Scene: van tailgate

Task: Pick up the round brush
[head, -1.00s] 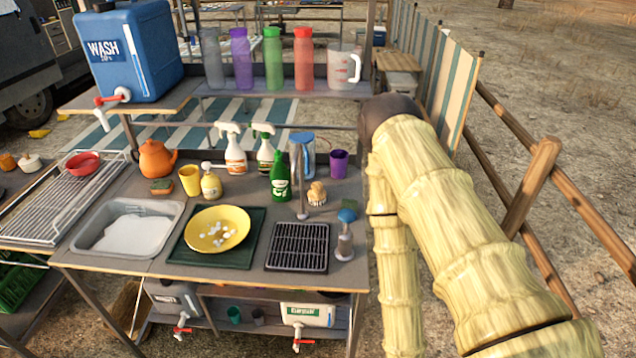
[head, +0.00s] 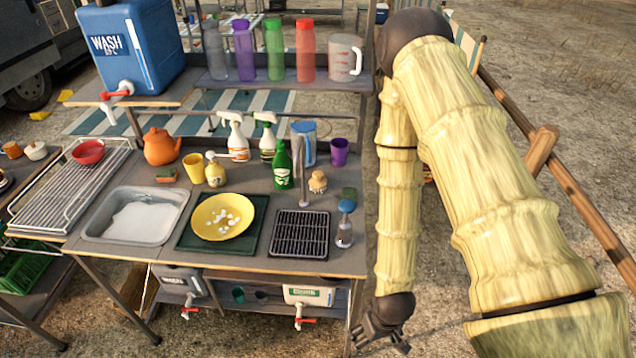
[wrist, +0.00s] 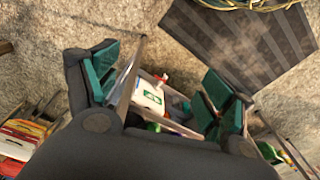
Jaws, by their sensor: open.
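The round brush (head: 317,182), a small tan brush with a rounded knob on top and pale bristles below, stands upright on the grey counter (head: 365,255), right of the green bottle (head: 282,166). My gripper (head: 382,342) is low at the counter's front right corner, outside and below the top, well apart from the brush. In the wrist view my gripper (wrist: 160,88) shows two spread fingers with green pads and nothing held between them. The brush cannot be made out in the wrist view.
A blue-topped upright tool (head: 346,222) and a black rack (head: 300,234) stand in front of the brush. A purple cup (head: 339,152) and a blue-topped jug (head: 304,144) are behind it. A white labelled container (head: 308,294) sits on the lower shelf.

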